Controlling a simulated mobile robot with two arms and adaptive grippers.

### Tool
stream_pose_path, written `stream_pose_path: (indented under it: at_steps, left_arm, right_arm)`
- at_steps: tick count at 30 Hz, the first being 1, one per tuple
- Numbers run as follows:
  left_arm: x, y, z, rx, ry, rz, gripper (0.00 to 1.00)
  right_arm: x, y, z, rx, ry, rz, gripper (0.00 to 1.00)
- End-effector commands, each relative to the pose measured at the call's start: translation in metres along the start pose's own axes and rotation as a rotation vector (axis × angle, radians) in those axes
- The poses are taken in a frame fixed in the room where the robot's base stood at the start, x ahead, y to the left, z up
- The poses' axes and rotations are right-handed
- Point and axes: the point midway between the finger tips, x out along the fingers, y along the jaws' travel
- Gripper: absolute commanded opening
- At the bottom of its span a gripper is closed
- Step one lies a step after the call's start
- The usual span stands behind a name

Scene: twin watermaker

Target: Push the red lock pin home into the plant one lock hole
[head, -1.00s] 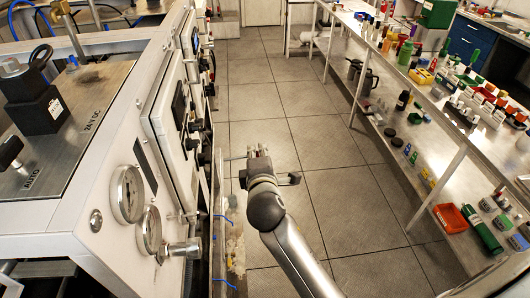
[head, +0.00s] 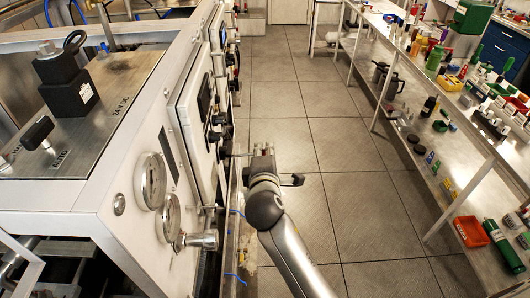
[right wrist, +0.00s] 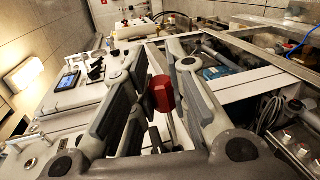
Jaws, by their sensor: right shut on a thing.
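My right gripper (head: 263,158) is in the middle of the head view, beside the panel side of the white-framed plant (head: 130,180). In the right wrist view its two fingers (right wrist: 160,100) are closed around a red block-like head, the red lock pin (right wrist: 161,94). I cannot make out the lock hole. My left gripper is not in view.
Two round gauges (head: 150,182) and a metal fitting (head: 203,240) stick out of the plant's near face. A shelf bench (head: 440,115) with bottles and a red tray (head: 470,232) stands on the right. The tiled floor (head: 350,210) between is clear.

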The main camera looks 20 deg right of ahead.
Motion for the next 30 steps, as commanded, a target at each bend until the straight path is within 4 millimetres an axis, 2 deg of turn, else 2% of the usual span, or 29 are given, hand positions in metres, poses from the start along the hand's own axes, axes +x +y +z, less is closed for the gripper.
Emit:
stream_pose_path:
  at_steps: [13,30]
  left_arm:
    - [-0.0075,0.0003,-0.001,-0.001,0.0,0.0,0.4]
    - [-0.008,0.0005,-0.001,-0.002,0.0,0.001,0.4]
  right_arm:
    - [-0.0004,0.0005,0.0004,-0.002,0.0,-0.001,0.0]
    - [-0.0003,0.0004,0.0003,-0.001,0.0,0.0,0.0]
